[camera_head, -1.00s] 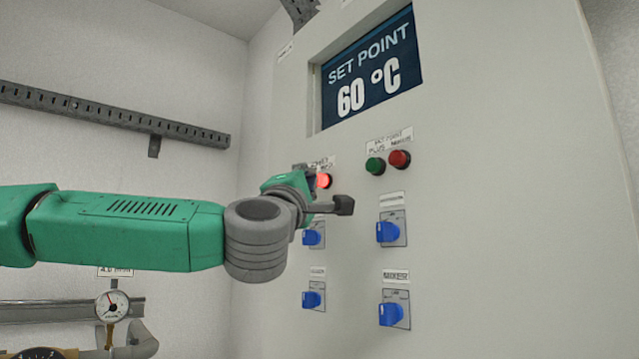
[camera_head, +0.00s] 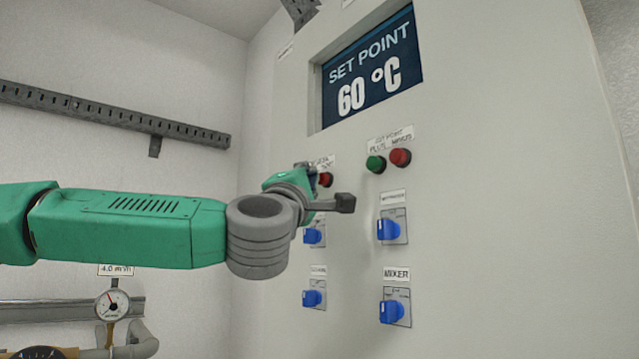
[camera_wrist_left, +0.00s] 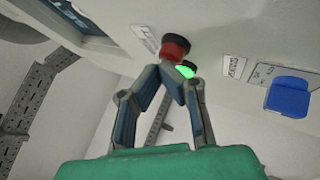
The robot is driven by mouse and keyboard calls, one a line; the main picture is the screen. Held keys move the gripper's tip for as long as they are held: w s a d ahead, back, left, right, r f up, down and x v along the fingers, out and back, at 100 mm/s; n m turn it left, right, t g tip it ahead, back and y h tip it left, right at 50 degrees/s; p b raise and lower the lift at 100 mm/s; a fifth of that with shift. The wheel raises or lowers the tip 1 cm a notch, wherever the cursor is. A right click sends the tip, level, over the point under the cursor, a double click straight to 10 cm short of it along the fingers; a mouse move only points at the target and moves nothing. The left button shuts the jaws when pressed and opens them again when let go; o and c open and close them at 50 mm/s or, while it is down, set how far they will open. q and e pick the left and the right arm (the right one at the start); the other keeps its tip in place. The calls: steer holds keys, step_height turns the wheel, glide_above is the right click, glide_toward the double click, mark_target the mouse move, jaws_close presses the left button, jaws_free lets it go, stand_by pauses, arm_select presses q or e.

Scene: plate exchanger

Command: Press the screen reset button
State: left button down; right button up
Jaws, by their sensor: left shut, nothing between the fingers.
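The panel (camera_head: 480,200) has a small red button (camera_head: 326,180) below and left of the screen, beside a label too small to read clearly. It looks dark now. In the left wrist view a red button (camera_wrist_left: 174,47) and a lit green one (camera_wrist_left: 186,71) sit close together. My left gripper (camera_wrist_left: 170,70) is shut and empty, with its fingertips at these two buttons. I cannot tell whether they touch. In the head view my left gripper (camera_head: 312,176) is beside the red button, and the green one is hidden. My right gripper is not in view.
The screen (camera_head: 368,68) reads SET POINT 60 °C. A green button (camera_head: 375,165) and another red button (camera_head: 400,157) are to the right. Several blue rotary switches, such as the mixer switch (camera_head: 392,312), are below. A gauge (camera_head: 112,304) and pipes are at lower left.

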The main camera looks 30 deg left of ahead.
arm_select(q)
steer(key=shift+s+a, duration=0.15)
steer(key=shift+s, duration=0.45)
steer(key=s, duration=0.1)
steer(key=s+a+b, duration=0.1)
steer(key=s, duration=0.1)
steer(key=s+a+b, duration=0.1)
steer(key=shift+s, duration=0.25)
stand_by(0.3)
steer(key=shift+f, duration=0.1)
stand_by(0.4)
